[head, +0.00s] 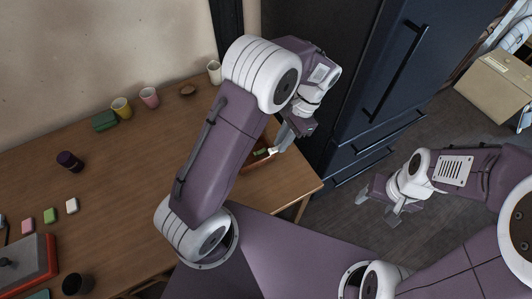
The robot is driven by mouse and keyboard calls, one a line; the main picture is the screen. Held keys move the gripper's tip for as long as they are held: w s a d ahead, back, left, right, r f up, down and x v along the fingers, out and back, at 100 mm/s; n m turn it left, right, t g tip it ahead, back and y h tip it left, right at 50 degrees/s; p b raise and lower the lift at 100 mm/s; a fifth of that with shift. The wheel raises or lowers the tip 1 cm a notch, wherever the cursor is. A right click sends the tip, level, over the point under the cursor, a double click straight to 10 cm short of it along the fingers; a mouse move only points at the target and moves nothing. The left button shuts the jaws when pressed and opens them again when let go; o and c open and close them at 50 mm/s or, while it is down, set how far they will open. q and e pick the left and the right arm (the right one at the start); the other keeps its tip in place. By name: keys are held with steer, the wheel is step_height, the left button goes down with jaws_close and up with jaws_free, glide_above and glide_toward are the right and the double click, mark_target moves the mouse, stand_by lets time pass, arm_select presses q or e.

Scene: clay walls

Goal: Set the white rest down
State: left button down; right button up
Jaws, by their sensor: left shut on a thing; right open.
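My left gripper (281,145) is shut at the right end of the wooden table (130,190). A small white piece, which looks like the white rest (272,151), shows at its fingertips. It is over or beside a shallow brown tray (255,167) holding something green; whether it touches the tray I cannot tell. My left arm hides part of the table and tray. My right gripper (378,203) is open and empty, over the floor right of the table. Another small white block (72,205) lies on the table at the left.
Green (50,215) and pink (28,226) blocks lie near a red-edged tray (50,262). A dark cup (77,284), a dark purple item (70,160) and yellow (121,107), pink (149,97) and cream (214,71) cups stand around. The table's middle is clear. A dark fridge (375,75) stands right.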

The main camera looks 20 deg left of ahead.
arm_select(q)
steer(key=shift+d+f+b, duration=0.2)
steer(key=shift+f+b, duration=0.1)
steer(key=shift+f, duration=0.55)
steer(key=a+f, duration=0.2)
steer(key=a, duration=0.2)
steer(key=a+f, duration=0.2)
steer(key=a, duration=0.1)
steer(key=a+f+b, duration=0.1)
steer(key=a+f, duration=0.2)
steer(key=a, duration=0.1)
steer(key=shift+s+a, duration=0.15)
steer(key=shift+a, duration=0.2)
step_height(320, 180, down, 4)
steer(key=shift+r+b, duration=0.1)
steer(key=shift+b, duration=0.3)
steer(key=shift+f, duration=0.2)
steer(key=c, duration=1.4)
jaws_free()
steer(key=shift+c, duration=0.2)
